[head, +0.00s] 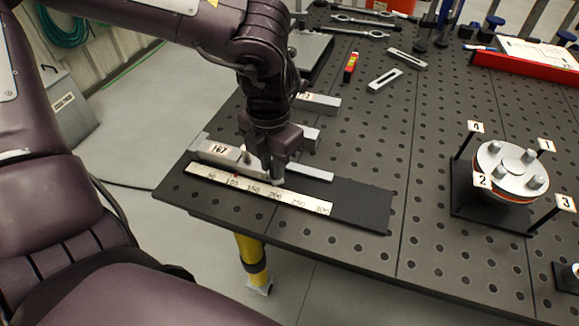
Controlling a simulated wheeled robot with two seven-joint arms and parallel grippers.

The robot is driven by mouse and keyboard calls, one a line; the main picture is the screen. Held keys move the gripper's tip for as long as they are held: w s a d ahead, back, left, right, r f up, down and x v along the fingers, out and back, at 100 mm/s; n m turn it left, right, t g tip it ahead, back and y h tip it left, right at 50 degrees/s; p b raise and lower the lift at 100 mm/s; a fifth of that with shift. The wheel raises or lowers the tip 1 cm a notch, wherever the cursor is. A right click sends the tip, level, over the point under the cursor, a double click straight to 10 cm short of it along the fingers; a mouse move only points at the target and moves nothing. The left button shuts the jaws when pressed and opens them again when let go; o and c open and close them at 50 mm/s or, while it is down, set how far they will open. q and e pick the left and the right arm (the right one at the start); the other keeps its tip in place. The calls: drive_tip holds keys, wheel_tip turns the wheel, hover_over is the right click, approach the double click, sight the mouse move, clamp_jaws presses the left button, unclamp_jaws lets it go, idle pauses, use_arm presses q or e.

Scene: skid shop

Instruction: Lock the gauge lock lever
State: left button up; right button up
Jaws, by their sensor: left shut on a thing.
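The gauge (218,152) is a light metal bar with a small tag on it, lying along a pale numbered scale (258,190) near the table's front left. A small upright metal knob stands on the bar just left of my jaws. My left gripper (273,175) points down over the gauge beside the scale. It is shut on a small part there, which seems to be the gauge lock lever. The jaws hide most of that part, so its angle cannot be told. My right gripper is not in view.
The dark perforated table (360,150) has a round flange (512,168) with numbered flags at right. A red tray (525,65) is at back right. The middle of the table is clear.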

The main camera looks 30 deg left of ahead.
use_arm(q)
drive_tip(key=shift+s+a+r, duration=0.1)
drive_tip(key=shift+s+a, duration=0.05)
drive_tip(key=shift+a, duration=0.3)
drive_tip(key=shift+s+a, duration=0.2)
drive_tip(key=shift+a, duration=0.15)
drive_tip(key=shift+s+a, duration=0.1)
drive_tip(key=shift+a, duration=0.2)
drive_tip(key=o, duration=0.7)
drive_tip(key=shift+o, duration=0.5)
drive_tip(key=shift+o, duration=0.9)
